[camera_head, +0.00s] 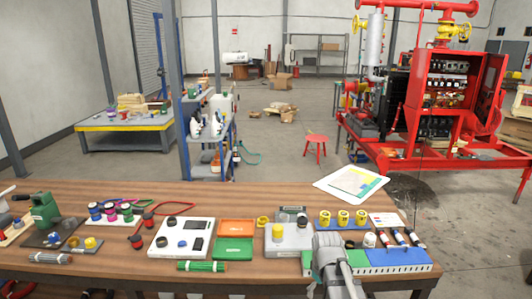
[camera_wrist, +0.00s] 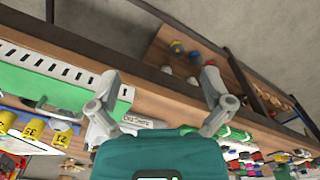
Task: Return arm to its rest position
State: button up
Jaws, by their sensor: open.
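My gripper (camera_wrist: 159,80) shows in the wrist view with its two grey fingers spread wide apart. Nothing is held between the fingers. Its teal body fills the bottom middle of that view. Behind the fingers are the edge of the wooden workbench (camera_wrist: 165,108) and items on it, seen at a slant. In the head view, a grey part of my arm (camera_head: 331,262) rises at the front edge of the workbench (camera_head: 130,276), right of centre. It partly covers the green and blue trays there. The fingers cannot be made out in the head view.
The bench holds an orange tray (camera_head: 236,228), a green tray (camera_head: 233,249), yellow cups (camera_head: 343,218) and a blue tray (camera_head: 397,257) close to my arm. A red pump skid (camera_head: 455,105) stands behind at right. A blue shelf rack (camera_head: 206,130) stands behind the bench. Open floor lies between.

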jog(key=s+f+m+b, duration=0.1)
jog(key=s+f+m, duration=0.1)
jog(key=s+m, duration=0.4)
jog(key=shift+s+b, duration=0.15)
jog(key=shift+b, duration=0.15)
